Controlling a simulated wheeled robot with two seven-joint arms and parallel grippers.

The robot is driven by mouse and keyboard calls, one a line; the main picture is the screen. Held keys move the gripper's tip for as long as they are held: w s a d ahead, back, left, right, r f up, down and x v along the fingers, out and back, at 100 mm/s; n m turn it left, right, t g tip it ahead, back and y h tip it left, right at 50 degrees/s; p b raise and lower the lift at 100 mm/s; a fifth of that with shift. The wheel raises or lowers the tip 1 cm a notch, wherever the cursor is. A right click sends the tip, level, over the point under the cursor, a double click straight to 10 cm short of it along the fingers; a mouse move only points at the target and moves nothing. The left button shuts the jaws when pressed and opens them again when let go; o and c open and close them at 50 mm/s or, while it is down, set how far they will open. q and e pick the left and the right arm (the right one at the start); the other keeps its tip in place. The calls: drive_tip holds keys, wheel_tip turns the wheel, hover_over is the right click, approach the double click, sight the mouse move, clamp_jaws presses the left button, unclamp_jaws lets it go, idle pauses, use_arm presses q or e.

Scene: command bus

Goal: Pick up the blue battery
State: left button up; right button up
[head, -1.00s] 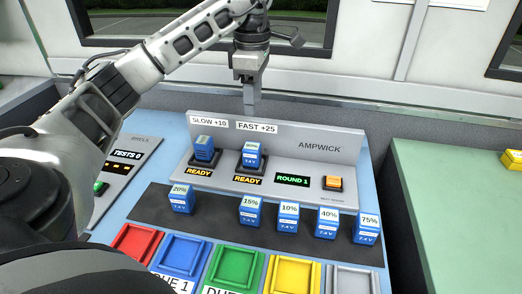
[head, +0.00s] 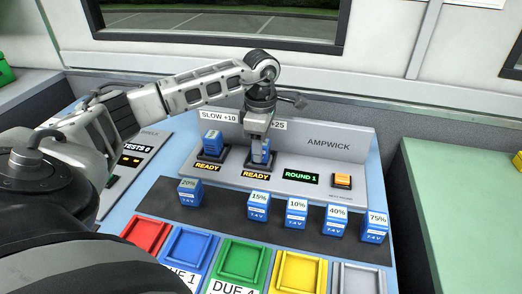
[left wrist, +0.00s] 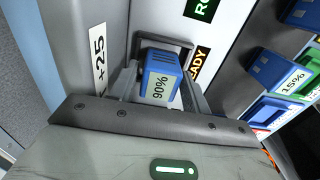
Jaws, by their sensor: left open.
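Several blue batteries are in view. One battery marked 90% (left wrist: 158,78) sits in the charger's FAST +25 bay, above a READY sign. In the head view this battery (head: 261,150) is partly hidden by my left gripper (head: 258,146). My left gripper is open, with its fingers on either side of this battery in the left wrist view. I cannot tell whether they touch it. Another battery (head: 212,142) sits in the SLOW +10 bay. Loose batteries marked 20% (head: 189,191), 15% (head: 258,205), 10% (head: 296,211), 40% (head: 336,221) and 75% (head: 375,226) stand in a row on a dark mat. My right gripper is not in view.
The AMPWICK charger (head: 300,195) has a ROUND 1 display and an orange button (head: 342,180). Red, blue, green (head: 238,266), yellow (head: 298,275) and grey trays line the front. A TESTS 0 panel (head: 130,160) is at left. A green counter (head: 450,215) stands at right.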

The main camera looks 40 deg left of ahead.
use_arm(q)
drive_tip(key=c, duration=0.8)
drive_tip(key=shift+c, duration=0.2)
